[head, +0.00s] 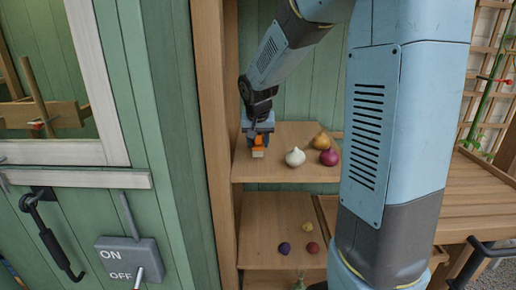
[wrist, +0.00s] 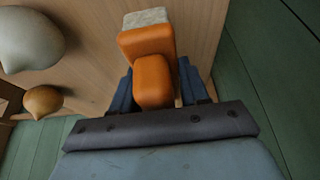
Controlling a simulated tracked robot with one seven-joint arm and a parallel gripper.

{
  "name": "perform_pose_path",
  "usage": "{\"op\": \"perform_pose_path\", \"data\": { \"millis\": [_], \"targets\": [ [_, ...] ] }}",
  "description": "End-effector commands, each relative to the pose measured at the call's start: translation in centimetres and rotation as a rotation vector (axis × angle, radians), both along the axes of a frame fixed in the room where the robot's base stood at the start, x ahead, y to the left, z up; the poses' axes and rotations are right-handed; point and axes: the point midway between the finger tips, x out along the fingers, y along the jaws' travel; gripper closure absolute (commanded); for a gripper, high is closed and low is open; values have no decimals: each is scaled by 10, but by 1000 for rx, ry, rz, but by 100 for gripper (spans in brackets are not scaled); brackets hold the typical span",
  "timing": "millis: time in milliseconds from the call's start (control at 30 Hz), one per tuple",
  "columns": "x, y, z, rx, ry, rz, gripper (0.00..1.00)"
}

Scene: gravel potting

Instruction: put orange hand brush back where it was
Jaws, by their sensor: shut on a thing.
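The orange hand brush (head: 258,142) is at the left end of the upper wooden shelf (head: 247,174). My gripper (head: 258,132) is shut on it from above. In the wrist view the orange brush (wrist: 148,42) shows its handle between the blue fingers of my gripper (wrist: 155,88), with pale bristles at its far end. The brush is at the shelf surface or just above it; I cannot tell whether it touches.
On the same shelf lie a white bulb (head: 295,157), a red onion (head: 329,158) and a yellow onion (head: 321,141), right of the brush. A lower shelf (head: 262,232) holds small coloured balls. A wooden post (head: 212,150) stands close on the left.

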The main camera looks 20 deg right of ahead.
Motion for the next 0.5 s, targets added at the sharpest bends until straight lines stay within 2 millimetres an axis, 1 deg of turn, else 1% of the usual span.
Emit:
{"op": "perform_pose_path", "data": {
  "millis": [33,100,200,500],
  "targets": [
    [-1,0,-9,-1,5,0,84],
    [-1,0,-18,0,4,0,84],
    [-1,0,-26,0,3,1,84],
    [-1,0,-27,0,2,1,84]
  ]
}}
